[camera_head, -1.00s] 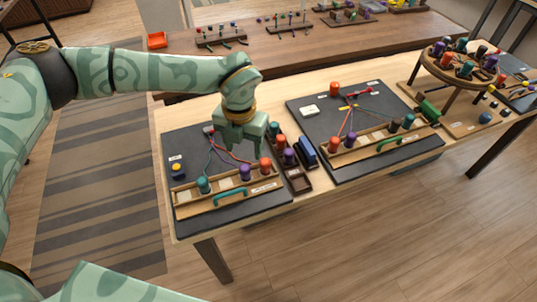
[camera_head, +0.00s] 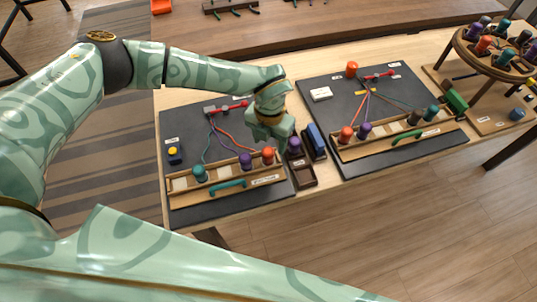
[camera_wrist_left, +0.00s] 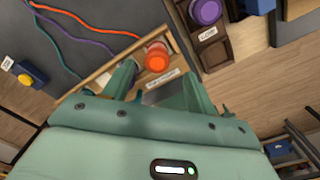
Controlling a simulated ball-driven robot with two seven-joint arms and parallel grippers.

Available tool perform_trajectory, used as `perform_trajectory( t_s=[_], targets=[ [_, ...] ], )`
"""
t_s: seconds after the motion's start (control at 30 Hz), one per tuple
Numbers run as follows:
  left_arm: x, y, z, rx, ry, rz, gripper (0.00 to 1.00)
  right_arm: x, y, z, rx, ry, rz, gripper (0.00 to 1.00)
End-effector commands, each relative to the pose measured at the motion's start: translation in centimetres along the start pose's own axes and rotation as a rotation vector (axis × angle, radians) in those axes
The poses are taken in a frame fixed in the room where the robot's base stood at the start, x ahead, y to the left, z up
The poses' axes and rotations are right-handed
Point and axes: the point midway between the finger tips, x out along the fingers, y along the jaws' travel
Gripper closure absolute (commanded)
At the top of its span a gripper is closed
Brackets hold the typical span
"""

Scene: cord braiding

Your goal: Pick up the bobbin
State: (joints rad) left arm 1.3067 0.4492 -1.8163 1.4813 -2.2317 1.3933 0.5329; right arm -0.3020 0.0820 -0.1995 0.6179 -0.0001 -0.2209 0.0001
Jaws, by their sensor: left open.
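On the left dark board (camera_head: 180,128), a teal bobbin (camera_head: 199,173), a purple bobbin (camera_head: 245,160) and an orange bobbin (camera_head: 268,156) stand in a wooden rack, with cords running to a clamp. Another purple bobbin (camera_head: 294,146) stands in a small dark tray right of that board; it shows in the left wrist view (camera_wrist_left: 205,12). My left gripper (camera_head: 282,148) is open and empty, above the board's right edge near the orange bobbin and the tray. In the left wrist view the orange bobbin (camera_wrist_left: 157,57) appears beyond and between the open fingers (camera_wrist_left: 162,84). My right gripper is out of view.
A second dark board (camera_head: 395,150) with bobbins in a rack stands to the right. A blue block (camera_head: 315,139) sits beside the tray. A round stand (camera_head: 490,65) full of bobbins is at far right. The yellow-topped button (camera_head: 174,154) is at the left.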

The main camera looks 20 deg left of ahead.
Motion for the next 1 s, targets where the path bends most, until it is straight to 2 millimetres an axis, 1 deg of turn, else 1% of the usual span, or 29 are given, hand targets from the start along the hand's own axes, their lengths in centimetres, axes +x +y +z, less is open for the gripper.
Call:
perform_trajectory(
  t_s=[0.1, 0.2, 0.33, 0.43, 0.63, 0.67, 0.7, 0.77, 0.8, 0.83, 1.0],
  targets=[
    [1.1, 0.1, 0.0, 0.000, 0.001, 0.000, 0.43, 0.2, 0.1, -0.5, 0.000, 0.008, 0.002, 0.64],
    [3.0, 0.3, -0.1, 0.000, 0.002, 0.000, 0.43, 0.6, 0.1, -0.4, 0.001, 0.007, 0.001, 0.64],
    [4.8, 0.4, 0.0, 0.000, 0.001, -0.001, 0.43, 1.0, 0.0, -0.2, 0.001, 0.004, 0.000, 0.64],
    [5.3, 0.4, 0.0, 0.000, 0.000, 0.000, 0.43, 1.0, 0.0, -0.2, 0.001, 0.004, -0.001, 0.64],
    [5.3, 0.4, 0.0, 0.000, -0.001, 0.000, 0.43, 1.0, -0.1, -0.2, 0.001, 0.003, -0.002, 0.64],
    [5.3, 0.4, 0.0, 0.000, -0.001, 0.000, 0.51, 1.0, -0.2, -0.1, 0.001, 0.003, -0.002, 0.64],
    [5.3, 0.4, 0.0, 0.000, -0.001, 0.000, 0.62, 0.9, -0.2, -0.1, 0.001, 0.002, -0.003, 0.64],
    [5.3, 0.4, 0.0, 0.000, -0.001, 0.000, 0.79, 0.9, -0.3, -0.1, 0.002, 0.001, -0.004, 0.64],
    [5.3, 0.4, 0.0, 0.000, -0.001, 0.000, 0.90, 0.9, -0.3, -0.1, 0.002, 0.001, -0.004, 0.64],
    [5.3, 0.4, 0.0, 0.000, -0.001, 0.000, 0.92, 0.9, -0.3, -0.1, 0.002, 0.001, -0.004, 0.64],
    [5.3, 0.4, 0.0, 0.000, -0.001, 0.000, 0.92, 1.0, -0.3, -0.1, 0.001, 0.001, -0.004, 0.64]
  ],
)
